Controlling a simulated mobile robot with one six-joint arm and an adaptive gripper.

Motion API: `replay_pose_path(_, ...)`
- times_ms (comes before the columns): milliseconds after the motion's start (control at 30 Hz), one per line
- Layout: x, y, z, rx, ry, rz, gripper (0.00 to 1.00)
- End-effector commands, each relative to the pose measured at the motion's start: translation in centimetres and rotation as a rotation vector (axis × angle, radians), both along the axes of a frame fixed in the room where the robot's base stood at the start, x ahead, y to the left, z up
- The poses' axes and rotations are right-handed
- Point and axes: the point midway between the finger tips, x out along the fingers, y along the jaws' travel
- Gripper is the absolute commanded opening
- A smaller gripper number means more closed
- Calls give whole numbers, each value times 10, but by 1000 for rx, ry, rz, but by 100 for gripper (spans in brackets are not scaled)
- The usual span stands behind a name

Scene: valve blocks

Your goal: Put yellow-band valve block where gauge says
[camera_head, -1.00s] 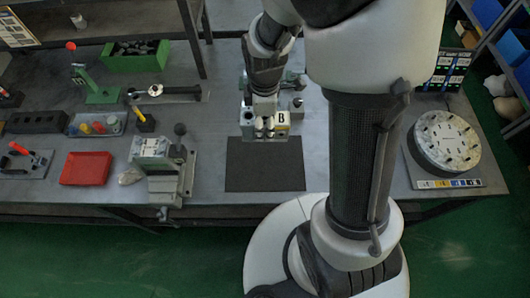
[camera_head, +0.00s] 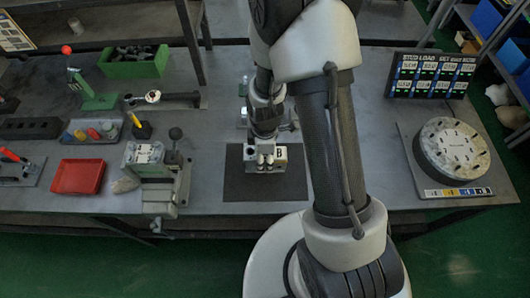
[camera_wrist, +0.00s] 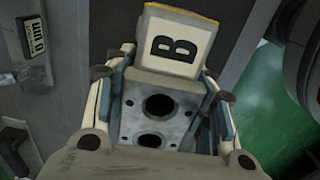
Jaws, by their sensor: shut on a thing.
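My gripper (camera_head: 265,150) is shut on a grey metal valve block (camera_head: 264,165) at the dark mat (camera_head: 240,188). I cannot tell whether the block touches the mat. In the wrist view my gripper (camera_wrist: 163,95) has a finger on each side of the block (camera_wrist: 160,120). The block shows two dark round ports and a white plate marked "B" (camera_wrist: 178,42) with a thin yellowish edge. A dark board headed "STUD LOAD" (camera_head: 430,76) stands at the right with rows of small displays; their readings are too small to read. No dial gauge is clear.
A round plate with studs (camera_head: 450,147) stands at the right, with a coloured strip (camera_head: 455,192) before it. A grey clamp fixture (camera_head: 152,165), a red tray (camera_head: 78,176) and a green bin (camera_head: 133,66) are at the left. The bench between mat and round plate is clear.

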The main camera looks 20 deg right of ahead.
Motion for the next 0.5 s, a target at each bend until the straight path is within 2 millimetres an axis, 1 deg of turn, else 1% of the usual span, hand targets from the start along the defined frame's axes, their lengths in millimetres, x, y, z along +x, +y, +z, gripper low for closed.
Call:
replay_pose_path(67,1,0,-6,0,-1,0,0)
replay_pose_path(300,0,0,-38,0,0,0,0)
replay_pose_path(367,0,0,-41,0,0,0,0)
replay_pose_path(500,1,0,-40,0,-2,0,0)
